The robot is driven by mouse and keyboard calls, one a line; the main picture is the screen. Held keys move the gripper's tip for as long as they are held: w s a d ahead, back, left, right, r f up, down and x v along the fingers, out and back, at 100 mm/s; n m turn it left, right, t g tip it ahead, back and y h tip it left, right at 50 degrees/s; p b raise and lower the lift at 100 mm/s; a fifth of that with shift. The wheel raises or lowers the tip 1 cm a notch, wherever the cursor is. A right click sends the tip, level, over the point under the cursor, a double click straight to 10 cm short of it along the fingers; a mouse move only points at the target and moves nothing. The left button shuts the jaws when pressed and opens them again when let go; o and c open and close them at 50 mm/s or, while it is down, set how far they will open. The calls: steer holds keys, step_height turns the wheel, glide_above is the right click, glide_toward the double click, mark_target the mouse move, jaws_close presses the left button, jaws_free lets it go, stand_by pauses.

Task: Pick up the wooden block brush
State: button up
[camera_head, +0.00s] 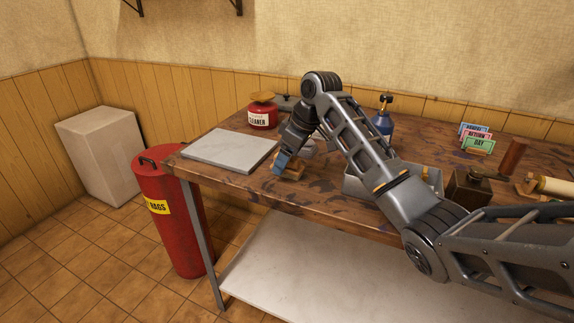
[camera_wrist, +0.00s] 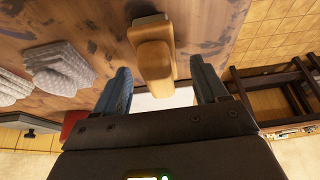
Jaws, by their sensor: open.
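The wooden block brush (camera_wrist: 155,55) is a light tan block in the wrist view, on the wooden table top between my two blue fingers. In the head view it shows partly (camera_head: 293,172), near the table's front edge, with my gripper (camera_head: 282,161) over it and hiding some of it. My gripper (camera_wrist: 160,67) is open in the wrist view, one finger to each side of the brush, with a visible gap on both sides. The bristles are not clearly seen.
A grey slab (camera_head: 230,149) lies left of the brush. Folded grey cloths (camera_wrist: 58,67) lie near it. A red cleaner can (camera_head: 262,116), blue torch bottle (camera_head: 383,122), metal tray (camera_head: 434,180) and dark wooden grinder (camera_head: 467,190) stand on the table (camera_head: 335,200). A red bin (camera_head: 172,225) stands at its left end.

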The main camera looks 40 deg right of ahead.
steer(key=shift+x, duration=0.75)
steer(key=shift+c, duration=0.2)
steer(key=c, duration=1.2)
steer(key=shift+o, duration=0.2)
steer(key=shift+r, duration=0.1)
steer(key=shift+r, duration=0.6)
steer(key=v, duration=0.3)
steer(key=shift+w+d+r, duration=0.1)
steer(key=shift+d+r, duration=0.15)
steer(key=shift+r, duration=0.05)
steer(key=s+d+r, duration=0.6)
steer(key=s, duration=0.2)
steer(key=shift+s+r, duration=0.15)
steer(key=shift+s, duration=0.15)
